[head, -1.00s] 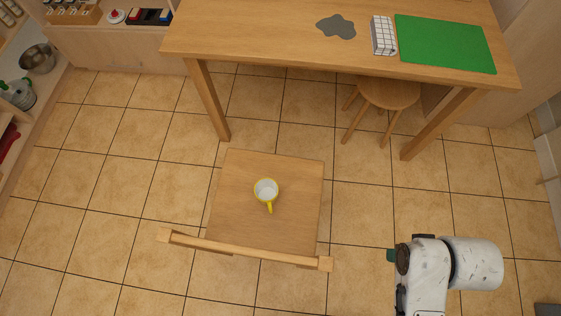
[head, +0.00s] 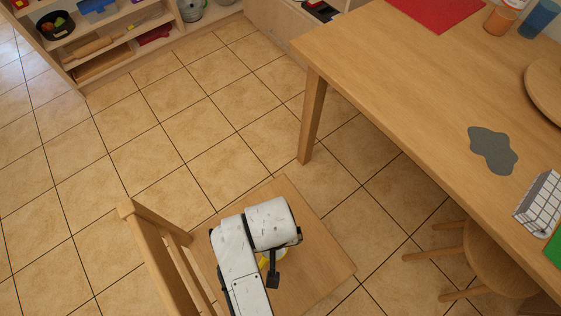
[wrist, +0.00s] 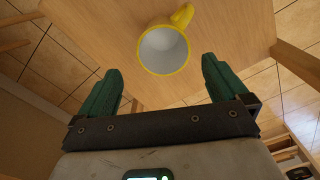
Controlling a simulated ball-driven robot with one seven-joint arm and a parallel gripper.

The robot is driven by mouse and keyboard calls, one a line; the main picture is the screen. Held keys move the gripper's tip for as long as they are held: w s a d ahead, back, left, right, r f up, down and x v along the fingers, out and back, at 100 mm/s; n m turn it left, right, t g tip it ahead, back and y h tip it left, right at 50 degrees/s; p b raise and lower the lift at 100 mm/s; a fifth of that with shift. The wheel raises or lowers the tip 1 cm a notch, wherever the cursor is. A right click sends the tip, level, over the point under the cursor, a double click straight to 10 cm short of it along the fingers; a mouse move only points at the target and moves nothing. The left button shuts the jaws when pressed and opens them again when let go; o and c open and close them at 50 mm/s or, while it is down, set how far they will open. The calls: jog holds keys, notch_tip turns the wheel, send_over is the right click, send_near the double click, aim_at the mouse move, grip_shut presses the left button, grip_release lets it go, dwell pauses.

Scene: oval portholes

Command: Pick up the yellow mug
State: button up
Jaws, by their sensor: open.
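The yellow mug (wrist: 163,49) has a white inside and stands on the seat of a wooden chair (head: 325,255). In the wrist view I look down into its open top, and its handle points up and to the right. In the head view only a bit of yellow (head: 265,261) shows past my arm; the rest is hidden. My gripper (wrist: 161,66) is open, its two green fingers spread wide and empty. The mug lies just past the fingertips, roughly centred between them. The gap in height to the mug is hard to tell.
The chair's backrest (head: 158,250) rises just left of my arm. A big wooden table (head: 400,80) stands at the right, with a stool (head: 495,262) beneath its edge. Low shelves (head: 110,35) line the back. The tiled floor between is clear.

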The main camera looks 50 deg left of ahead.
jog(key=shift+s+a+f+b, duration=0.15)
jog(key=shift+f+b, duration=0.65)
jog(key=shift+f, duration=1.95)
jog(key=shift+w+a+f+b, duration=0.1)
jog(key=shift+f+b, duration=0.65)
jog(key=shift+f, duration=1.95)
jog(key=shift+c, duration=0.4)
jog(key=c, duration=0.9)
